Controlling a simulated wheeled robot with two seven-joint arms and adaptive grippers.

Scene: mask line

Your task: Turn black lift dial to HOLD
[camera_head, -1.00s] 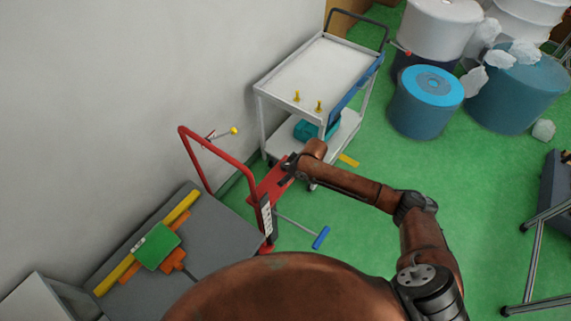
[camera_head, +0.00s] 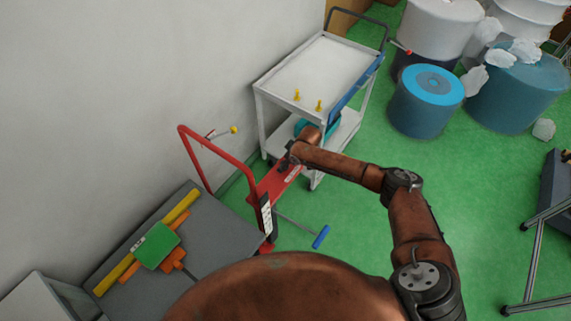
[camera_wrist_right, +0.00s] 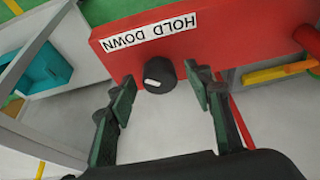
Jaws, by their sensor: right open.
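The black dial (camera_wrist_right: 160,77) sticks out from the red panel (camera_wrist_right: 225,40) in the right wrist view. It has a short white mark on its face, towards the lower left. Above it a white label (camera_wrist_right: 150,35) reads HOLD DOWN, upside down, with HOLD on the picture's right. My right gripper (camera_wrist_right: 162,93) is open, with one finger on each side of the dial and gaps visible between. In the head view my right gripper (camera_head: 288,162) is at the red panel (camera_head: 272,186), and the dial is not made out there. My left gripper is not in view.
The red handle frame (camera_head: 215,150) of the lift rises beside the wall. A white cart (camera_head: 325,65) stands behind the panel. Blue drums (camera_head: 425,105) stand on the green floor at the right.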

